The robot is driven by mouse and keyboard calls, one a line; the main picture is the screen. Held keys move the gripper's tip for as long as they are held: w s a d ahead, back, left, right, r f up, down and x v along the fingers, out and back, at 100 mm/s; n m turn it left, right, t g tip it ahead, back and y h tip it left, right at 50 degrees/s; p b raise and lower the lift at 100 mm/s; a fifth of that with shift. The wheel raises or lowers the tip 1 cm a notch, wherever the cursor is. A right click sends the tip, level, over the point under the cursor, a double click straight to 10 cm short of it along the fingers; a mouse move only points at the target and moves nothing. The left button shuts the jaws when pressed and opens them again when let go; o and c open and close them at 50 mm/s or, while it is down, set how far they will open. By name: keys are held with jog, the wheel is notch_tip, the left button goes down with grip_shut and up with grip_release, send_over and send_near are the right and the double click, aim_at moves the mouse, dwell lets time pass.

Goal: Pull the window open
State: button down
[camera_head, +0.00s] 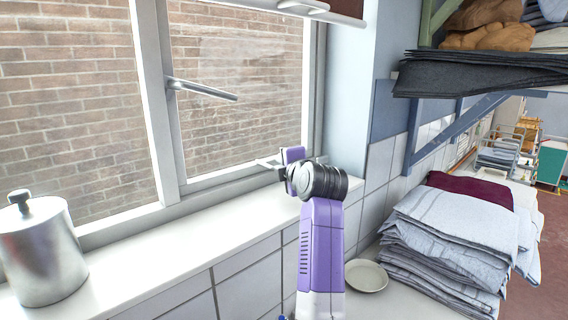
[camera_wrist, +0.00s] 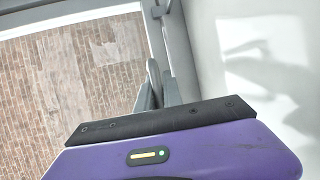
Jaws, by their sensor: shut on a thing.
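The window (camera_head: 235,95) has a pale frame and glass, with a brick wall behind it. A grey lever handle (camera_head: 203,89) sticks out from its left upright, pointing right, with nothing on it. No clear gap shows around the sash. My gripper (camera_head: 268,162) is at the lower right of the window, just above the sill. Its jaws are shut on a slim pale part at the window's lower edge; the exact part is hard to make out. In the wrist view the grey fingertips (camera_wrist: 152,82) meet beside the grey frame, with the lower fingers hidden by my gripper's body.
A metal canister (camera_head: 42,255) stands on the white sill (camera_head: 150,255) at the left. A small plate (camera_head: 366,276) and stacked folded linens (camera_head: 450,235) lie to the right. A shelf with dark cloth (camera_head: 470,75) overhangs the upper right. The middle of the sill is clear.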

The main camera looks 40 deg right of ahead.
aim_at(268, 160)
jog(key=shift+w+a+m+g+h+p, duration=0.25)
jog(key=shift+w+m+h+p, duration=0.15)
jog(key=shift+w, duration=0.25)
jog(key=shift+w+a+m+g+h+p, duration=0.2)
jog(key=shift+w+m+g+h+p, duration=0.15)
jog(key=shift+w, duration=0.25)
jog(key=shift+w+a+f+m+g+h, duration=0.1)
jog(key=shift+w+a+m+g+h, duration=0.1)
jog(key=shift+w+m+g+h, duration=0.55)
jog(key=shift+w+t+h, duration=0.25)
jog(key=shift+w+h, duration=0.05)
jog(key=shift+w, duration=0.05)
jog(key=c, duration=1.5)
grip_release()
jog(key=shift+s, duration=0.1)
